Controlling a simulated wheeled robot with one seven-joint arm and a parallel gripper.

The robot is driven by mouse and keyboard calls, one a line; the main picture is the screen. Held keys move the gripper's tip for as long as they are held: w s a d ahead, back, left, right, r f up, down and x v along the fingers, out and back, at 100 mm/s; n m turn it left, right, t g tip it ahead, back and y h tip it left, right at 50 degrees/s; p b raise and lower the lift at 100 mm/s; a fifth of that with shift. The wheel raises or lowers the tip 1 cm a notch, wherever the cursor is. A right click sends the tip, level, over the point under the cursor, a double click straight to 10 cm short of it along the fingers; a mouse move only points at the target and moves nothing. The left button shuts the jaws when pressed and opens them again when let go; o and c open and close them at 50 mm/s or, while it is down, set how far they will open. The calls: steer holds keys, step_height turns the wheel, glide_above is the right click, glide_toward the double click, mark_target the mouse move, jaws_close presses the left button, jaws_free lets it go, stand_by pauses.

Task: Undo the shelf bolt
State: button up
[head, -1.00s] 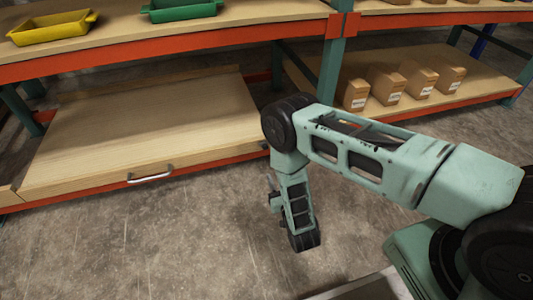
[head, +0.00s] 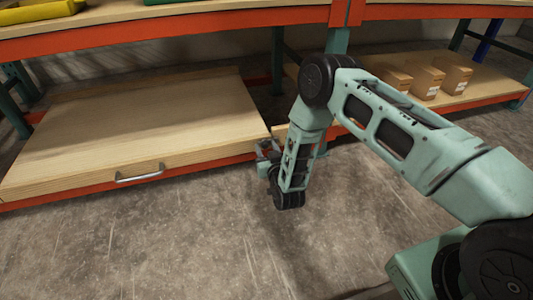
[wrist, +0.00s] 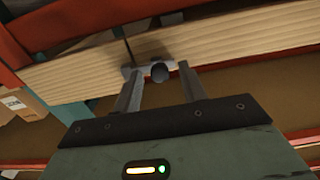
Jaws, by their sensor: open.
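The shelf bolt shows in the wrist view as a round dark knob (wrist: 159,73) on a small grey metal plate (wrist: 172,65) at the front edge of a pale wooden shelf board. My gripper (wrist: 158,78) is open, with one finger on each side of the knob in the picture. I cannot tell whether the knob is between the fingertips or just beyond them. In the head view my gripper (head: 263,148) is at the right front corner of the wide low shelf (head: 130,125), which has a metal handle (head: 140,174). The bolt cannot be made out there.
Cardboard boxes (head: 425,80) stand on the lower shelf to the right, behind my arm. A green upright (head: 338,40) and orange beam (head: 170,28) are close above. A yellow bin (head: 40,12) is on the upper shelf. The concrete floor in front is clear.

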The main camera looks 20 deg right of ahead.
mark_target(254, 142)
steer(key=shift+w, duration=0.2)
jaws_close()
steer(key=shift+a+r+p, duration=0.1)
steer(key=shift+a+p, duration=0.5)
steer(key=shift+a, duration=0.9)
jaws_free()
steer(key=shift+a, duration=0.1)
steer(key=shift+s, duration=0.1)
